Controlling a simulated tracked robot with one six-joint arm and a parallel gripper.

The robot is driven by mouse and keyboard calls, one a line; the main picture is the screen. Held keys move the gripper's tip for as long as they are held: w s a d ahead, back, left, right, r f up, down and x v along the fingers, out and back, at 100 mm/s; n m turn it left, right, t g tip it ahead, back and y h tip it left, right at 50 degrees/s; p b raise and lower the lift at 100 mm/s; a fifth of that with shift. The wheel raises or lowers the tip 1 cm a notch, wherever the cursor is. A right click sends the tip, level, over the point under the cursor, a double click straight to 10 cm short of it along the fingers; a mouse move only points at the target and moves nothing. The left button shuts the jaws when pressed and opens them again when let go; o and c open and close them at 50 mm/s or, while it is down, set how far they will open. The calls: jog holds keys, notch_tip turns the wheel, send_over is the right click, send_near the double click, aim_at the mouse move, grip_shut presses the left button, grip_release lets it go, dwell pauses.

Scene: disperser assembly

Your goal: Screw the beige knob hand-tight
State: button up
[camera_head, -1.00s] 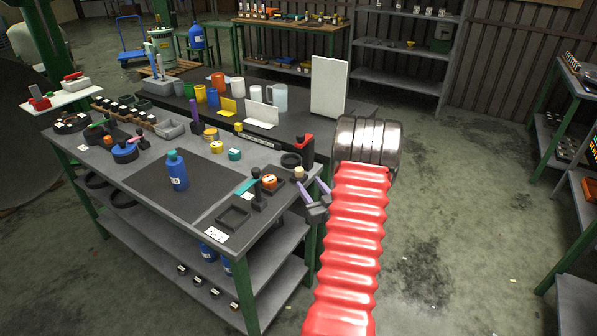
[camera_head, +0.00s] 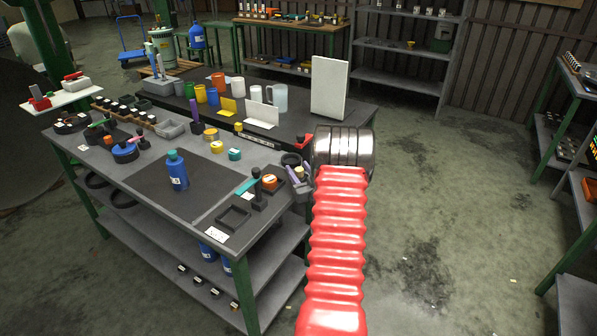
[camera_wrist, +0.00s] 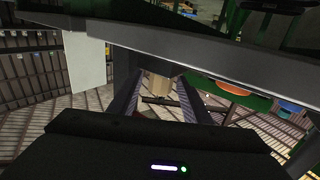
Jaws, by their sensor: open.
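The beige knob (camera_wrist: 157,87) shows in the wrist view between the two fingers of my gripper (camera_wrist: 158,96). The fingers are apart, with one on each side of the knob; I cannot tell whether they touch it. In the head view my gripper (camera_head: 299,174) is at the bench's right corner, its purple-grey fingers pointing up and away. The knob is not clearly visible there, hidden by the gripper and arm. What the knob is seated on is also hidden.
A white panel (camera_head: 329,88) stands behind. Floor to the right is clear.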

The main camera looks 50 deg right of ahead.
jog(key=shift+c, duration=0.4)
jog(key=c, duration=0.9)
jog(key=shift+a, duration=0.2)
jog(key=shift+c, duration=0.3)
jog(key=shift+d, duration=0.15)
jog(key=shift+m+g+h, duration=0.3)
jog(key=shift+m+h, duration=0.1)
jog(key=shift+h, duration=0.1)
jog(key=shift+w+m+g+h, duration=0.1)
jog(key=shift+m+g+h, duration=1.35)
jog(key=shift+h, duration=0.25)
jog(key=shift+m+g+h, duration=1.1)
jog(key=shift+m+g, duration=0.05)
jog(key=shift+g, duration=0.4)
jog(key=shift+d+g, duration=0.1)
jog(key=shift+g, duration=0.2)
